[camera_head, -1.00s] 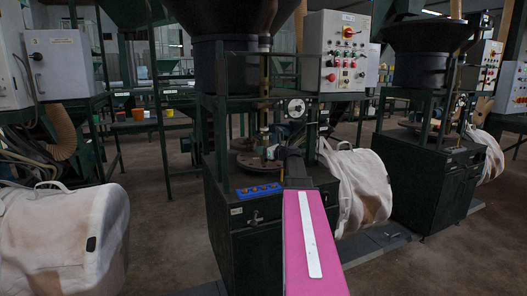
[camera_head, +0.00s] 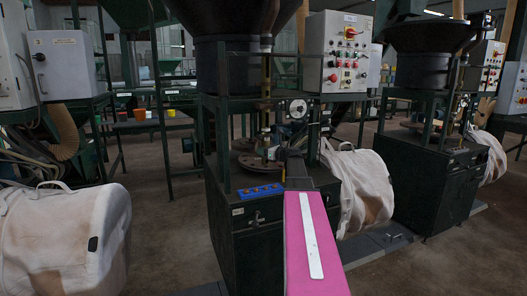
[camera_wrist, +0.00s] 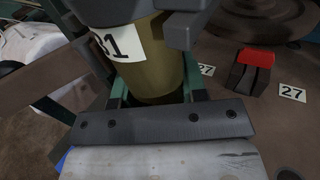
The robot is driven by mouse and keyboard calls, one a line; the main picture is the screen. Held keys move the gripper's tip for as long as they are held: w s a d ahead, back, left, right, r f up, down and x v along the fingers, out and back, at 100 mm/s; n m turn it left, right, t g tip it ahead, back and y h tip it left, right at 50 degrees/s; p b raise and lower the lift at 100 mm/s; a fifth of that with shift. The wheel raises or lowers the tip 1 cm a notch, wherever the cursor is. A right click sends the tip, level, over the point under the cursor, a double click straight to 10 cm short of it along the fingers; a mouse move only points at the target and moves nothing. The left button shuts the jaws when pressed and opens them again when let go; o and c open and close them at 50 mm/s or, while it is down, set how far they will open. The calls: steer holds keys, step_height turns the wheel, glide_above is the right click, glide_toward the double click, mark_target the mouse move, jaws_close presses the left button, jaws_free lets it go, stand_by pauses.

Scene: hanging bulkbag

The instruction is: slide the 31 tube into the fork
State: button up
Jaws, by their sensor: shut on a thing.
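The olive-brown 31 tube (camera_wrist: 165,70) stands roughly upright in the middle of the wrist view, with its white 31 label at its upper left. My gripper (camera_wrist: 150,14) is shut on its upper part; dark finger parts cover the top. The fork (camera_wrist: 118,92) shows as two green prongs reaching out from a dark screwed bar. The tube's lower end appears between the prongs; I cannot tell its exact height against them or whether it touches them. In the head view my gripper (camera_head: 282,154) is over the middle machine's top, and the tube is too small to make out.
A red and black block (camera_wrist: 251,72) and white 27 labels (camera_wrist: 292,92) lie right of the tube. The middle machine (camera_head: 255,245) has a blue strip (camera_head: 260,192) on its front edge.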

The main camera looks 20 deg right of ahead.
steer(key=o, duration=1.2)
